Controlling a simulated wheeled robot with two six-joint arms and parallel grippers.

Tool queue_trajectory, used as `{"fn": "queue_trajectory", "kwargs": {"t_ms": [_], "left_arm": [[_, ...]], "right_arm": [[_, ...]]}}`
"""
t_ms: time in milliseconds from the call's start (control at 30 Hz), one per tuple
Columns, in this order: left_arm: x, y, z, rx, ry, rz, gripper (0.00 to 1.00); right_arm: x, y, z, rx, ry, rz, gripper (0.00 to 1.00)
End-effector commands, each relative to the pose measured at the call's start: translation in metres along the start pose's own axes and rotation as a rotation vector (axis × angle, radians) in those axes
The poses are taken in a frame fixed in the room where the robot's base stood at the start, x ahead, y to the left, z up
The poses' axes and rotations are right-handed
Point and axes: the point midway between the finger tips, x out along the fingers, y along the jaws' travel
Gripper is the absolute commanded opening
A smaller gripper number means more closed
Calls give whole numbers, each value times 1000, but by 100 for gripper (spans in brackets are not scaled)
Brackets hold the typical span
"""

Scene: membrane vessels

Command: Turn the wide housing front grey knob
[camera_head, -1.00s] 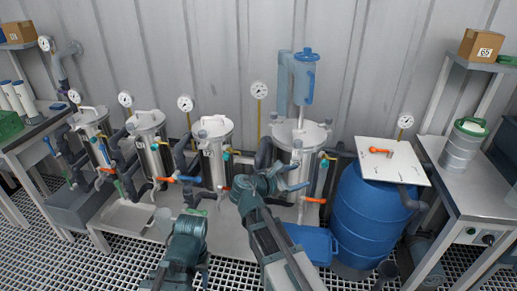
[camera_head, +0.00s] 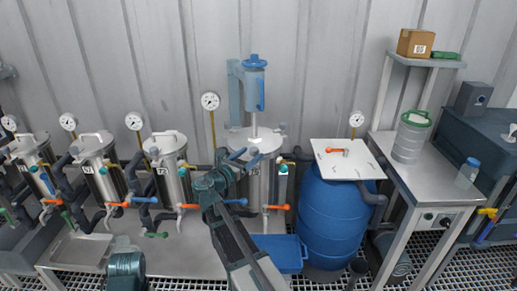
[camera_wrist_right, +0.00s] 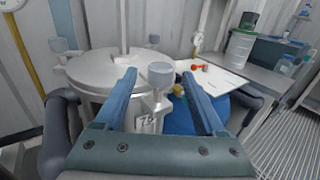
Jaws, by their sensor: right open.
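The wide housing (camera_head: 259,190) is a broad steel vessel with a flat lid, right of the narrower vessels. In the right wrist view its lid (camera_wrist_right: 90,75) fills the left half. The front grey knob (camera_wrist_right: 160,73), a short round cap on a metal stem, stands at the lid's near right edge. My right gripper (camera_head: 244,160) is open at the front of this housing. In the wrist view its blue fingers (camera_wrist_right: 159,78) appear on either side of the knob, with visible gaps and no clear contact. The gripper partly hides the housing front in the head view.
A blue barrel (camera_head: 338,220) with a white board (camera_head: 347,172) stands right. Orange-handled valves (camera_head: 280,207) and pipes crowd the front.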

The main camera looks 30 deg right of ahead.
Motion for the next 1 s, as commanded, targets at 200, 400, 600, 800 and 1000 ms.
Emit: {"fn": "queue_trajectory", "kwargs": {"t_ms": [200,400,600,800,1000], "left_arm": [[0,0,0,0,0,0,50],[0,0,0,0,0,0,50],[0,0,0,0,0,0,50],[0,0,0,0,0,0,50],[0,0,0,0,0,0,50]], "right_arm": [[39,1,0,0,1,-2,72],[56,0,0,0,1,0,72],[60,0,0,0,1,1,72],[60,0,0,1,1,1,70],[60,0,0,1,1,1,34]]}}
